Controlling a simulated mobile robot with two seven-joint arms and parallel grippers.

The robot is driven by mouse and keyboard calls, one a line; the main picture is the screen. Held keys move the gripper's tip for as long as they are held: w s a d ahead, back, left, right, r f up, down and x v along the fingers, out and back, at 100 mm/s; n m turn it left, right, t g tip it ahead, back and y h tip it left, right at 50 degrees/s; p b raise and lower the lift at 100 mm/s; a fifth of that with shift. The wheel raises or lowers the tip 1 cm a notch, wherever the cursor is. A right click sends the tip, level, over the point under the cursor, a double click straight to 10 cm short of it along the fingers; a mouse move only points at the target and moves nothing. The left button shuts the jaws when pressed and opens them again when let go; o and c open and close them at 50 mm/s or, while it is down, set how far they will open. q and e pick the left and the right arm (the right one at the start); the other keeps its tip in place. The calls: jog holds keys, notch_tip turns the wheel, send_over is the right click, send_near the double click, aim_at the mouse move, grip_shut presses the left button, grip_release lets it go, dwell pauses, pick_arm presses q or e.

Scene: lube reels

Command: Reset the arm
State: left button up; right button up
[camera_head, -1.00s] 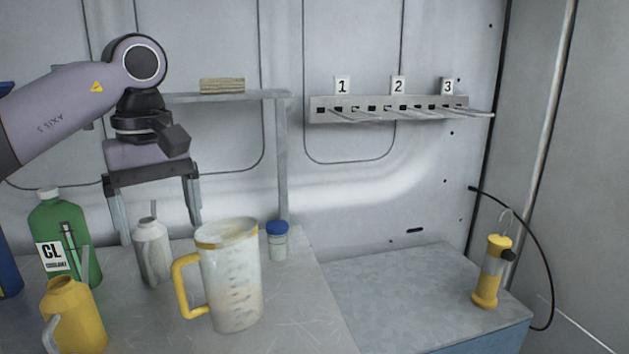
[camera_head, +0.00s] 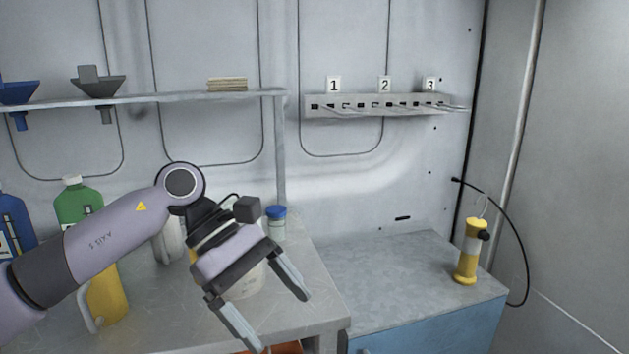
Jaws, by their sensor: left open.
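My left gripper (camera_head: 282,318) hangs in front of the workbench (camera_head: 180,328), tilted down to the right. Its two fingers are wide apart with nothing between them. My left arm comes in from the left, low over the bench. It hides most of the large measuring jug (camera_head: 246,286) and part of the grey can (camera_head: 163,246). My right gripper is not in view.
A green bottle (camera_head: 75,200), a blue bottle (camera_head: 15,228) and a yellow jug (camera_head: 108,298) stand at the left. A blue-capped jar (camera_head: 276,222) is behind the gripper. A shelf (camera_head: 170,99) holds funnels. A hook rail (camera_head: 350,105) and yellow lamp (camera_head: 467,255) are right.

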pick_arm(q)
jog(key=s+d+n+h, duration=0.4)
jog(key=d+n+h, duration=0.5)
jog(key=n+h, duration=0.3)
jog(key=w+a+f+n+t+y, duration=0.2)
jog(key=a+f+n+t+y, duration=0.55)
jog(key=n, duration=0.95)
jog(key=w+a+f+n+t+y, duration=0.2)
jog(key=a+f+n+t, duration=0.3)
jog(key=f+n+t, duration=0.75)
jog(key=s+a+f+n+g+y, duration=0.3)
jog(key=s+a+f+n+y, duration=0.1)
jog(key=s+f+n, duration=0.4)
jog(key=s+a+f+n+g+y, duration=0.3)
jog(key=s+a+f+n, duration=0.4)
jog(key=n, duration=0.3)
jog(key=shift+s+f+n+y, duration=0.35)
jog(key=shift+s+y, duration=0.05)
jog(key=shift+y, duration=0.15)
jog(key=shift+a, duration=0.1)
